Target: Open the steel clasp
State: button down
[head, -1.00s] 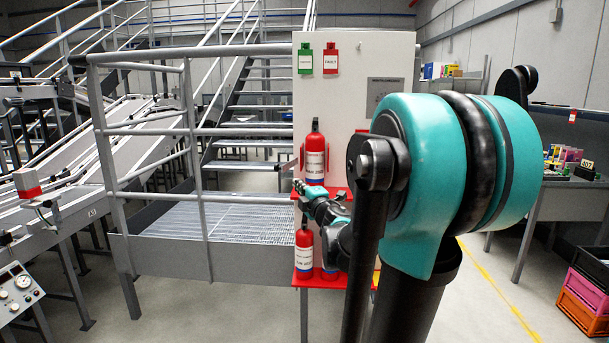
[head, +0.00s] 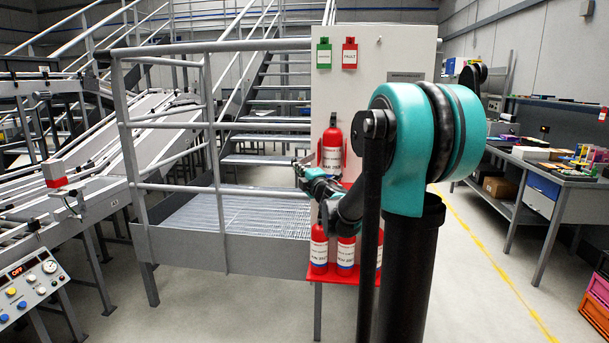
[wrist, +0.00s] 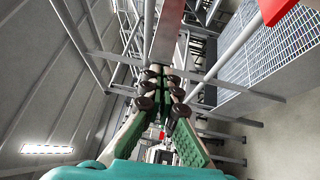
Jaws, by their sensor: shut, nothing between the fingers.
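I cannot make out a steel clasp for certain in either view. A red fire extinguisher (head: 332,150) stands upright on a red shelf bracket at the front of a white cabinet panel (head: 385,55). My gripper (head: 298,167) is just left of the upper extinguisher, beside the catwalk railing; my arm hides part of the panel and shelf. In the wrist view my gripper's green fingers (wrist: 161,72) are shut with nothing held.
A grey railing (head: 212,150) and grated platform (head: 235,212) lie left of the panel, with stairs behind. A control box (head: 30,290) is at lower left. A workbench (head: 560,170) and crates (head: 597,305) stand at right. Floor in front of the platform is clear.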

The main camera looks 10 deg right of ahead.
jog(key=shift+w+a, duration=0.2)
jog(key=shift+w, duration=0.5)
jog(key=shift+r, duration=0.1)
jog(key=shift+w+a+r, duration=0.1)
jog(key=shift+w+a, duration=0.5)
jog(key=shift+w, duration=0.15)
